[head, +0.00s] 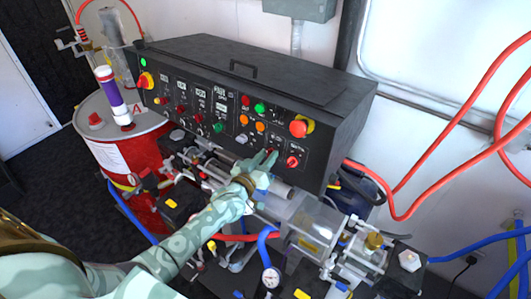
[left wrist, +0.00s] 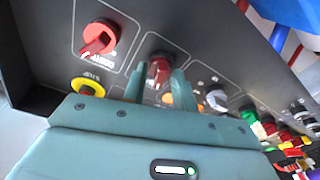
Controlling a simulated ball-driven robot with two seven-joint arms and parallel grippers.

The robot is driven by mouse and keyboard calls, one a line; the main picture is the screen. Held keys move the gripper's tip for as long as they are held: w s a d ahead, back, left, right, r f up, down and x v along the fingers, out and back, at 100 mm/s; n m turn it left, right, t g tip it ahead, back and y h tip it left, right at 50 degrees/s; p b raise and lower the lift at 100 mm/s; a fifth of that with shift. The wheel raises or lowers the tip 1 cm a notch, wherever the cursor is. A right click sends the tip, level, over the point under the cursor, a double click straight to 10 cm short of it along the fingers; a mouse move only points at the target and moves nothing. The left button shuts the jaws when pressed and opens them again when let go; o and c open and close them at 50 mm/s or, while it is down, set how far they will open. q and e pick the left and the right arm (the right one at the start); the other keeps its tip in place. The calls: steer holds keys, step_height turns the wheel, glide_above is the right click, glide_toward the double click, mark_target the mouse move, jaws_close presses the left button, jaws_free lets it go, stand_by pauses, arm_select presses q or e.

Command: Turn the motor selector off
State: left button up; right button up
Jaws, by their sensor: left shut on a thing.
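The black control panel (head: 222,118) carries several knobs and buttons. My left gripper (head: 265,157) reaches its lower right part. In the left wrist view, the gripper's two fingers (left wrist: 160,82) are shut on a red selector knob (left wrist: 159,70), one on each side. The fingers hide much of this knob in the head view. A second red selector knob (head: 292,161) sits just to its right and is free; it also shows in the left wrist view (left wrist: 98,38). The label of the held knob is not readable. My right gripper is not in view.
A red emergency button on yellow (head: 299,127) is above the free knob. Orange (head: 260,127) and green (head: 260,109) buttons are near the gripper. Pipes and a clear cylinder (head: 310,222) lie below the panel. A red drum (head: 135,150) stands left; red hoses (head: 430,197) hang right.

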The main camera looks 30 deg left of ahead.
arm_select(q)
steer(key=shift+n+y+p, duration=0.3)
steer(key=shift+n+p, duration=0.25)
steer(key=shift+n, duration=0.75)
steer(key=o, duration=0.6)
steer(key=s, duration=1.6)
steer(key=shift+s+a, duration=0.2)
steer(key=shift+a, duration=0.05)
